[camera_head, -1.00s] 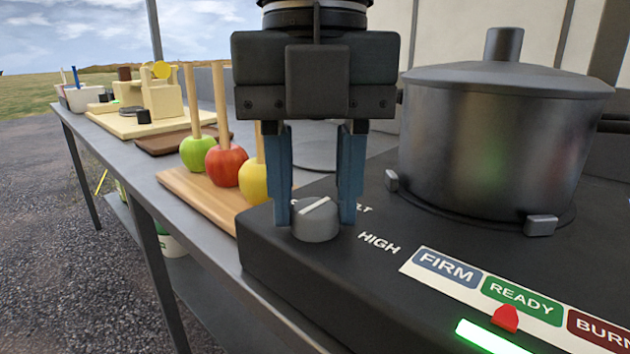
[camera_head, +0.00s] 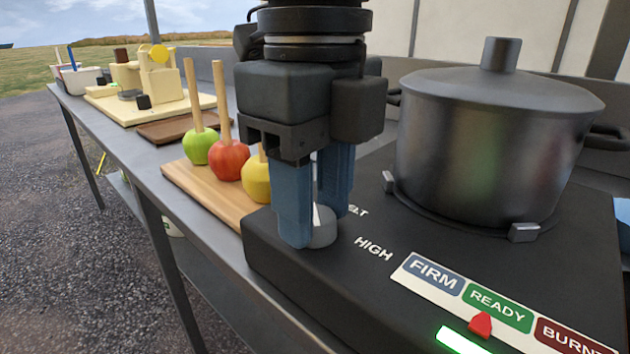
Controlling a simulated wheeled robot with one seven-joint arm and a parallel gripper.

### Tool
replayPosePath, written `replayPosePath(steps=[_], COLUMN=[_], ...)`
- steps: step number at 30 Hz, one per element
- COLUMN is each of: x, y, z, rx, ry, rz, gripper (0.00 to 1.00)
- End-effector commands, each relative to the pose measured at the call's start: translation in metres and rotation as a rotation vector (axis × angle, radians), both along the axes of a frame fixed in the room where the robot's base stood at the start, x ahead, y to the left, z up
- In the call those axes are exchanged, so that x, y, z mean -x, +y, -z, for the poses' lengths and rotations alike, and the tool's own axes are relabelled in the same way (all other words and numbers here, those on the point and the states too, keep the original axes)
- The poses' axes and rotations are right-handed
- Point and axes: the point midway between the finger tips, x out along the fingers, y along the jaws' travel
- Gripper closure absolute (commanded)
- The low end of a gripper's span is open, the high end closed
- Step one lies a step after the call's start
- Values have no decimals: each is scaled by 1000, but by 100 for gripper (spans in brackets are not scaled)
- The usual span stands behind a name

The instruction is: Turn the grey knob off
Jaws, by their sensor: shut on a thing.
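The grey knob (camera_head: 323,232) sits on the near left corner of the black hob (camera_head: 290,262), with a white pointer line on its top. My gripper (camera_head: 316,226) points down and is shut on the knob, its blue fingers on either side of it. The left finger hides much of the knob, and the setting its line points to cannot be read. White letters ending in "LT" and the word "HIGH" show on the hob to the right of the knob.
A lidded dark pot (camera_head: 490,145) stands on the hob, right of my gripper. In front is a FIRM/READY/BURNT strip (camera_head: 482,300) with a red marker at READY and a lit green bar. Apples on sticks stand on a wooden board (camera_head: 208,196) to the left.

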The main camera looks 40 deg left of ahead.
Motion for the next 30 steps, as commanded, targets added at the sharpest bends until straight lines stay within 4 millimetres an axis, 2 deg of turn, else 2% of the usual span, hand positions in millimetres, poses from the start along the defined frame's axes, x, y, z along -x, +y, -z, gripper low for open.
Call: replayPosePath(steps=[13,30], x=[0,0], y=[0,1], z=[-1,-1], rx=[-2,-3], ry=[-1,-2], rz=[-288,-361], gripper=[91,91])
